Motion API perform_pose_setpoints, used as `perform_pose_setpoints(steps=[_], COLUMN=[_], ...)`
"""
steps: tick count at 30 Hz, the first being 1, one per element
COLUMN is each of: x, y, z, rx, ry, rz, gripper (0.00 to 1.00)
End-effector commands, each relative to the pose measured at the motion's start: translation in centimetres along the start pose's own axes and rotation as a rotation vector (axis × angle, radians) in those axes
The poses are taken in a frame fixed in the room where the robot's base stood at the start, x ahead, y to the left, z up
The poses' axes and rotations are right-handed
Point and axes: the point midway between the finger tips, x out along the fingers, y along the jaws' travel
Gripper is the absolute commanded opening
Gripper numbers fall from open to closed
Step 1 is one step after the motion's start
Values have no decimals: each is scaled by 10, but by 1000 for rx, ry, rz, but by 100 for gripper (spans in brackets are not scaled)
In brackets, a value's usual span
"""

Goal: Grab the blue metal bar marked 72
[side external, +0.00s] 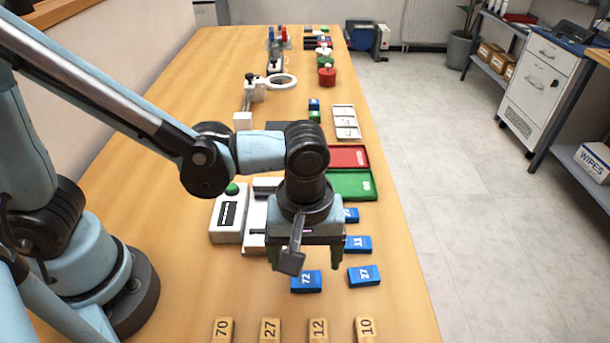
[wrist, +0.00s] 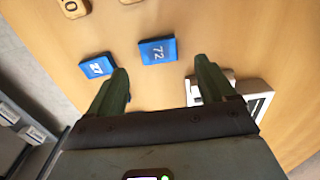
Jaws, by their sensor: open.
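The blue metal bar marked 72 (side external: 306,282) lies flat on the wooden table, in front of and below my gripper in the side view. It also shows in the wrist view (wrist: 158,50), beyond the fingertips and between their lines. My gripper (side external: 306,262) is open and empty, above the table. Its two dark green fingers are spread apart in the wrist view (wrist: 162,75). The gap between fingers and bar cannot be judged exactly, but they appear apart.
A blue bar marked 27 (side external: 364,275) lies right of the 72 bar, and one marked 11 (side external: 358,244) lies behind. Several wooden number blocks (side external: 270,329) line the front. A white device (side external: 230,215) stands left. Red (side external: 349,158) and green (side external: 350,185) trays lie behind.

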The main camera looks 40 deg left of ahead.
Motion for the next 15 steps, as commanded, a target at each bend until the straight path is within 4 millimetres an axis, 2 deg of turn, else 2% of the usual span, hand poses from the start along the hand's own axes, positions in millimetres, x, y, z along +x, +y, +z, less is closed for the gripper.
perform_pose_setpoints(steps=[9,15], x=[36,46], y=[2,1], z=[1,1], rx=[0,0], ry=[0,0], rz=[0,0], gripper=[83,83])
